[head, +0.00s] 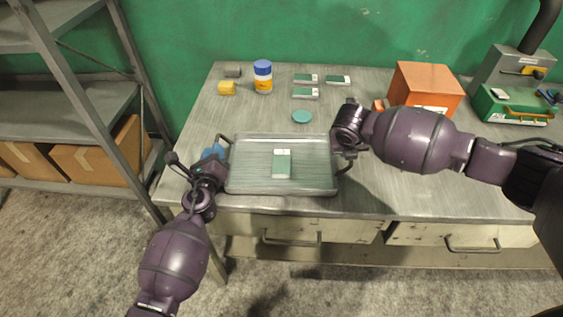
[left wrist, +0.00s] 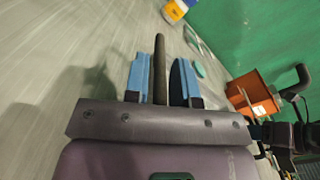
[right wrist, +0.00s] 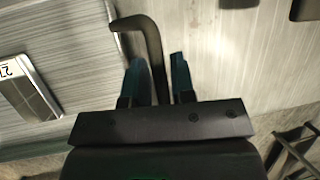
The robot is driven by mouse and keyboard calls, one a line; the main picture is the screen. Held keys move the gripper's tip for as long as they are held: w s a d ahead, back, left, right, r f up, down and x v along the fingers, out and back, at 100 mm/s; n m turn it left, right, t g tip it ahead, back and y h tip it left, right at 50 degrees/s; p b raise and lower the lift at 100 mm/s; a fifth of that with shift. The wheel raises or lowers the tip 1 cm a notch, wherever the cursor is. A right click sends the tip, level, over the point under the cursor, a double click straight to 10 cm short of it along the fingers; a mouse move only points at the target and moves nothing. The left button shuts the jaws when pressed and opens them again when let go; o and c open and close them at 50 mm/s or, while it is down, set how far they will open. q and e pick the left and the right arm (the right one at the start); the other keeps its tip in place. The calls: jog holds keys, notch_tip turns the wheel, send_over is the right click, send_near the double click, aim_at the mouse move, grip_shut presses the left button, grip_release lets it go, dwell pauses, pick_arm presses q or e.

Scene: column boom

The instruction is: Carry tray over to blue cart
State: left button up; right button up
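The grey metal tray (head: 315,185) lies on the workbench in the middle of the head view, with a green-and-white box (head: 282,164) on it. My left gripper (head: 214,158) is at the tray's left handle. In the left wrist view its blue fingers stand either side of the dark handle bar (left wrist: 160,65) with narrow gaps. My right gripper (head: 345,152) is at the tray's right end. In the right wrist view its fingers stand either side of the bent dark handle (right wrist: 152,45), with a gap on one side. No blue cart is in view.
An orange box (head: 426,86) stands right. Metal shelving (head: 75,100) is left.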

pick_arm(q)
grip_shut()
pick_arm(e)
grip_shut()
pick_arm(q)
jog(key=shift+r, duration=0.2)
pick_arm(e)
jog(key=shift+w+r, duration=0.1)
jog(key=shift+r, duration=0.1)
